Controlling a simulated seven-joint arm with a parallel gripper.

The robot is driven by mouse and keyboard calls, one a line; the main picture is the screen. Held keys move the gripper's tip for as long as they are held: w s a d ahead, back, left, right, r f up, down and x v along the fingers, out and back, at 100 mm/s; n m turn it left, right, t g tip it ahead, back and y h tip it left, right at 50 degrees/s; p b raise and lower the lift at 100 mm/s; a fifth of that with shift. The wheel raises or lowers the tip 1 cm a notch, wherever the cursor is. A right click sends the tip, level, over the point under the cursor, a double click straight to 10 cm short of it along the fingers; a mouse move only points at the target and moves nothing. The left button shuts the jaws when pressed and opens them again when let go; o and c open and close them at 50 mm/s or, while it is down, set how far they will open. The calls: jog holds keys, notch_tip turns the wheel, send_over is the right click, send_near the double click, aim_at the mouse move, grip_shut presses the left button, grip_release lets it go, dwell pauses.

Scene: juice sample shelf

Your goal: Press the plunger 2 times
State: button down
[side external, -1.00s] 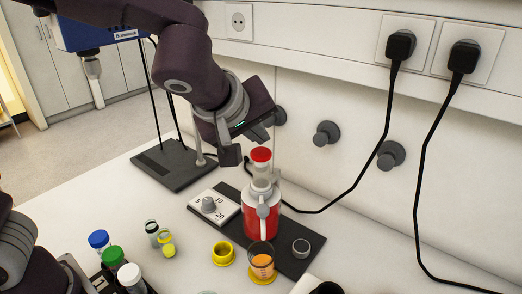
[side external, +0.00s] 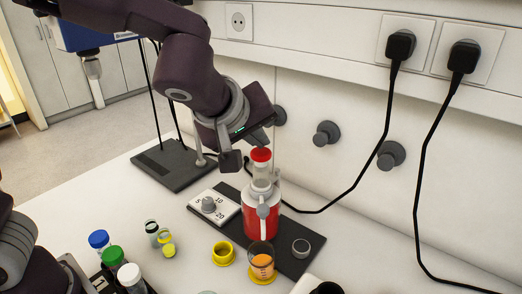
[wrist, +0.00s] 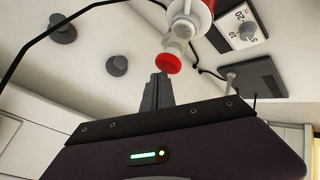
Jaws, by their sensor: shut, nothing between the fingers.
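The dispenser bottle (side external: 262,222) is red with a white and clear upper part and stands upright on a dark mat. Its plunger has a red cap (side external: 261,154), which also shows in the wrist view (wrist: 168,63). My gripper (side external: 262,141) is shut and empty, with its fingertips right at the top of the red cap. In the wrist view the closed fingers (wrist: 158,77) end just beside the cap. I cannot tell whether they touch it. A small beaker (side external: 262,262) with orange liquid stands in front of the bottle on a yellow base.
A dial box (side external: 212,206) sits left of the bottle. A yellow ring (side external: 223,253) and a grey knob-like piece (side external: 301,248) are near the beaker. Capped vials (side external: 114,256) stand front left. A black cable (side external: 340,198) runs behind the bottle along the wall.

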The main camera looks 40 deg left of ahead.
aim_at(259, 154)
jog(key=shift+f, duration=0.95)
dwell(0.6)
jog(key=shift+r, duration=1.35)
jog(key=shift+r, duration=0.1)
jog(key=shift+r, duration=2.4)
notch_tip(259, 154, up, 4)
jog(key=shift+f, duration=0.1)
dwell(0.4)
